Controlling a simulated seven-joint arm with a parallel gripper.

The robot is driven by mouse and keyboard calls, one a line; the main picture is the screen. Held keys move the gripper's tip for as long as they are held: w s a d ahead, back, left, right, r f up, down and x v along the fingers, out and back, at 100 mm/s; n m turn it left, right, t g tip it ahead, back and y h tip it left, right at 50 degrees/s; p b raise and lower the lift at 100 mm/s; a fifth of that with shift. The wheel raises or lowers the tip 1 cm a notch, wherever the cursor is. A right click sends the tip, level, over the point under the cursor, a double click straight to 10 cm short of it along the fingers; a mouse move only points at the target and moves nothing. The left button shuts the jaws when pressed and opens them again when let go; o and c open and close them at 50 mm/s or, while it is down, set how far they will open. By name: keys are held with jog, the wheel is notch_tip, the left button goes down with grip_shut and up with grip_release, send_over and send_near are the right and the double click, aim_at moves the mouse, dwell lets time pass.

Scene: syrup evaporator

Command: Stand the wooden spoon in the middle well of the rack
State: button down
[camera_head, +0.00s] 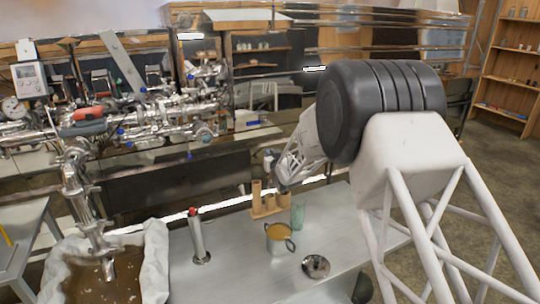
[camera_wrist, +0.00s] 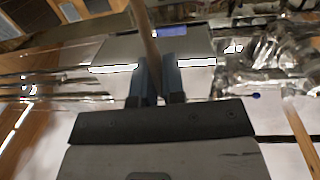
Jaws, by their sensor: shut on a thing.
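My gripper (camera_wrist: 158,72) is shut on the wooden spoon (camera_wrist: 148,30), a thin brown shaft between its blue fingers in the wrist view. The shaft runs up out of the top of that view, so its far end is not seen. In the head view the wooden rack (camera_head: 262,213), with upright tube-like wells, stands on the grey table. My gripper (camera_head: 272,165) is just above and behind the rack there, partly hidden by my arm. I cannot make out the spoon clearly in the head view, nor whether it touches a well.
On the table (camera_head: 230,275) are a pot of orange-brown content (camera_head: 279,233), a green glass (camera_head: 298,215) close right of the rack, a round metal lid-like thing (camera_head: 316,266) and a red-topped metal cylinder (camera_head: 197,237). A cloth-lined tub (camera_head: 155,262) is at left. The table's front left is bare.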

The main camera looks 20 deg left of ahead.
aim_at(270, 178)
jog(key=shift+f, duration=5.3)
jog(key=c, duration=1.1)
grip_release()
jog(key=o, duration=1.1)
